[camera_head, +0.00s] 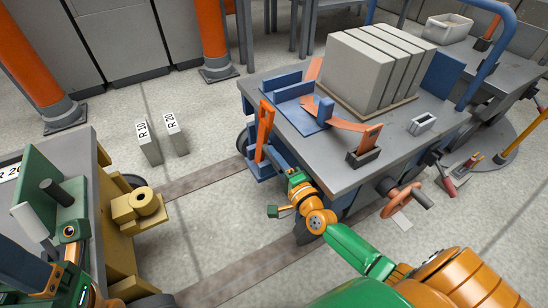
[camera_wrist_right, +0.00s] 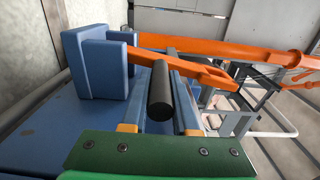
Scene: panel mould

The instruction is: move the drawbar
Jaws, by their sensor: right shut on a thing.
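The orange drawbar (camera_head: 265,130) stands steeply upright at the left end of the grey-topped cart (camera_head: 400,150), by a blue bracket (camera_head: 262,170). In the right wrist view the orange bar (camera_wrist_right: 205,68) runs past the blue bracket blocks (camera_wrist_right: 104,62), with a black round grip (camera_wrist_right: 160,92) beside it. My right gripper (camera_head: 280,155) is at the cart's left end, by the drawbar. Its fingers lie on both sides of the black grip and are shut on it. My left gripper (camera_head: 22,268) is partly in view at the lower left; its fingers cannot be made out clearly.
Grey slabs (camera_head: 365,70) stand on the cart, with an orange curved arm (camera_head: 340,120) nearby. A second cart with a yellow coupling (camera_head: 140,203) stands at the left. A red-orange handwheel (camera_head: 402,200) sits at the cart's front.

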